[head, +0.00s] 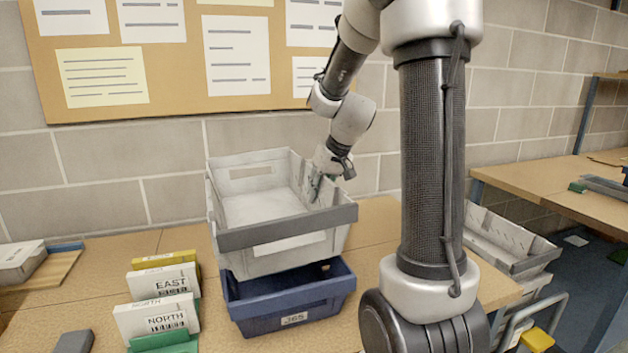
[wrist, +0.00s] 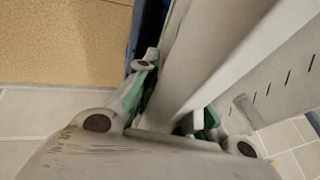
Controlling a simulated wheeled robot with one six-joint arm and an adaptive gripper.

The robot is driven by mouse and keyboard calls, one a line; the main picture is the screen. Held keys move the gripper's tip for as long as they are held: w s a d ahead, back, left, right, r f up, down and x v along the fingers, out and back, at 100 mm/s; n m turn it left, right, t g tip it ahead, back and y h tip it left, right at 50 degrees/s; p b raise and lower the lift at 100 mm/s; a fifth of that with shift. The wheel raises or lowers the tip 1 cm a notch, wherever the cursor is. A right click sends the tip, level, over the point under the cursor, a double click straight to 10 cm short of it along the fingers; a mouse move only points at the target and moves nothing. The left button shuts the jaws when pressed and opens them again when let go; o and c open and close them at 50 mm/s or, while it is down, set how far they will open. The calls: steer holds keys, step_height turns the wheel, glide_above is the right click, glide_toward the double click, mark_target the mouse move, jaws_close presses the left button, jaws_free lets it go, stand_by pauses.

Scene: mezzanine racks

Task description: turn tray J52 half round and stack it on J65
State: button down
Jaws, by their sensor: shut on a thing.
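A light grey tray (head: 287,232) with a darker grey rim band hangs over or sits on the blue tray labelled J65 (head: 293,300). No number shows on the grey tray, which I take to be J52. My gripper (head: 318,186) is shut on its right wall; in the wrist view the green-padded fingers (wrist: 172,112) sit on either side of that wall (wrist: 212,55). The grey tray looks slightly tilted and turned against J65. It hides most of J65's inside. I cannot tell whether the two trays touch.
Card boxes marked EAST (head: 163,281) and NORTH (head: 157,316) stand left of the trays, with a dark block (head: 74,342) nearby. Another grey tray (head: 505,238) sits at the right on a cart. A brick wall with a notice board (head: 190,108) closes the back.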

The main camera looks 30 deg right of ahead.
steer(key=shift+s+d+f, duration=0.15)
steer(key=shift+s+f, duration=0.05)
steer(key=shift+f, duration=0.85)
steer(key=shift+s+d+f, duration=0.1)
steer(key=shift+s+f, duration=0.1)
steer(key=shift+f, duration=1.15)
steer(key=c, duration=1.7)
jaws_free()
steer(key=v, duration=1.1)
steer(key=shift+s+f, duration=0.1)
steer(key=shift+s, duration=0.05)
